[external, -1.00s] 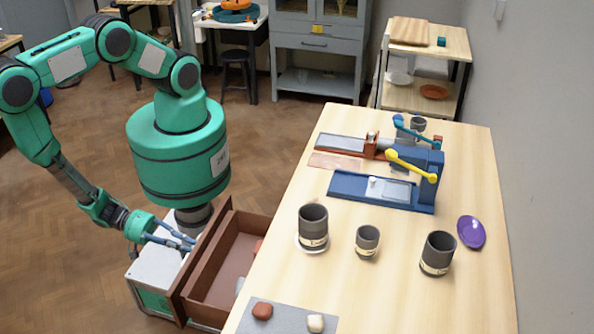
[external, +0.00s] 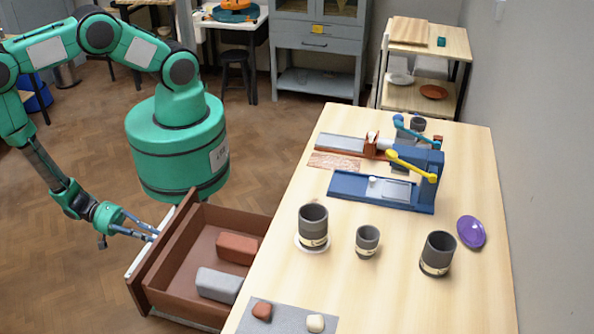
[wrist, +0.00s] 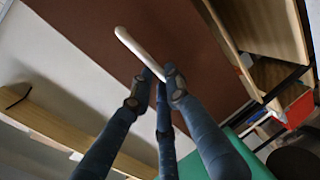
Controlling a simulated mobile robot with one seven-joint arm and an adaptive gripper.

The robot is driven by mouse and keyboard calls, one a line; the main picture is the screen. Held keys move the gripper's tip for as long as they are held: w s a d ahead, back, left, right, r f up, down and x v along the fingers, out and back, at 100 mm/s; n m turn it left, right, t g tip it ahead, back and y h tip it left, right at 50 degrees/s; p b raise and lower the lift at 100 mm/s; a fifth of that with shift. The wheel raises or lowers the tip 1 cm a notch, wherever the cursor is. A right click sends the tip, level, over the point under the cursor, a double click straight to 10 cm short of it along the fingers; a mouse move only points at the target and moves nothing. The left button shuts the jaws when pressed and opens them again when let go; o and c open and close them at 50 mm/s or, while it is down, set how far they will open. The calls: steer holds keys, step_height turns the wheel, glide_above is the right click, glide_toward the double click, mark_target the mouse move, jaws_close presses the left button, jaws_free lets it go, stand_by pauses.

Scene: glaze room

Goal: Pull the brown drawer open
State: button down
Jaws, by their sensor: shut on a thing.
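The brown drawer (external: 165,262) sticks far out from the left side of the wooden table. It holds a reddish-brown block (external: 238,248) and a grey block (external: 218,285). My gripper (external: 152,234) is at the outer face of the drawer front. In the wrist view, my gripper's fingertips (wrist: 160,80) are closed around the pale bar handle (wrist: 135,45) on the brown drawer front (wrist: 105,25).
The table top (external: 290,280) carries grey mugs (external: 313,226), a blue press with a yellow lever (external: 390,190), a purple oval (external: 471,232) and a grey mat (external: 285,318) with two small lumps. Open wooden floor (external: 60,290) lies left of the drawer.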

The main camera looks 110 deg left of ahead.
steer(key=c, duration=1.7)
jaws_free()
steer(key=shift+o, duration=0.2)
steer(key=shift+s, duration=0.1)
steer(key=v, duration=1.1)
steer(key=shift+s, duration=0.4)
steer(key=shift+r, duration=0.1)
